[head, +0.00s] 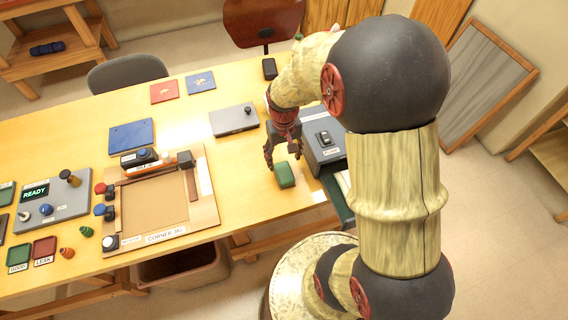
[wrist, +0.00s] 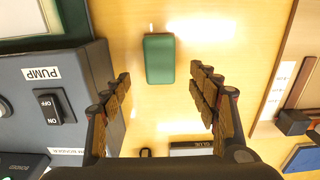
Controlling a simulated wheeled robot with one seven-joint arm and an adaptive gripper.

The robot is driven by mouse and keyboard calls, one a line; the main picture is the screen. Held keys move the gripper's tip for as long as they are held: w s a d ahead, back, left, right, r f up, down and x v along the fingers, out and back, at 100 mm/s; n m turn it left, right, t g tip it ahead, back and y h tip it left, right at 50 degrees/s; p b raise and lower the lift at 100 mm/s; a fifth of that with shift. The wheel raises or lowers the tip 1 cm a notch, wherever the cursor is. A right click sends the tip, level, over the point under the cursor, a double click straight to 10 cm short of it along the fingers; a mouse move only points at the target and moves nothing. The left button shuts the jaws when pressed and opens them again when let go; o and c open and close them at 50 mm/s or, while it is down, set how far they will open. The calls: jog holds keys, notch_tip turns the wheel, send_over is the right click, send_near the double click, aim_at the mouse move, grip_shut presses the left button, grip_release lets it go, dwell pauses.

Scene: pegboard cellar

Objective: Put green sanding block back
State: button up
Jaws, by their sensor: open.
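The green sanding block (head: 284,175) lies on the wooden table, just left of the grey pump box (head: 324,140). In the wrist view the green block (wrist: 159,58) lies flat on the table, ahead of and between the fingers. My gripper (head: 283,163) is above the table beside the block, fingers pointing down. In the wrist view my gripper (wrist: 163,92) is open and empty, with one finger to each side and the block beyond the tips. I cannot tell the exact height above the table.
The pump box with its ON/OFF switch (wrist: 51,107) stands close to my left finger in the wrist view. A wooden corner jig (head: 160,205) lies left of the block. A grey flat box (head: 233,119) is behind. Bare table lies between block and jig.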

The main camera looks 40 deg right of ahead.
jog(key=s+a+r+n+t, duration=0.1)
jog(key=a+r, duration=0.2)
jog(key=r, duration=0.5)
jog(key=s+a+r+t, duration=0.1)
jog(key=s+a+r, duration=0.15)
jog(key=r, duration=0.55)
jog(key=s+a+r+n+t, duration=0.2)
jog(key=s+a+r, duration=0.4)
jog(key=s+r, duration=0.3)
jog(key=shift+a+r+t, duration=0.25)
jog(key=shift+r+t, duration=0.3)
jog(key=shift+t, duration=0.25)
jog(key=shift+w, duration=0.1)
jog(key=shift+f+b, duration=0.8)
jog(key=shift+f, duration=0.2)
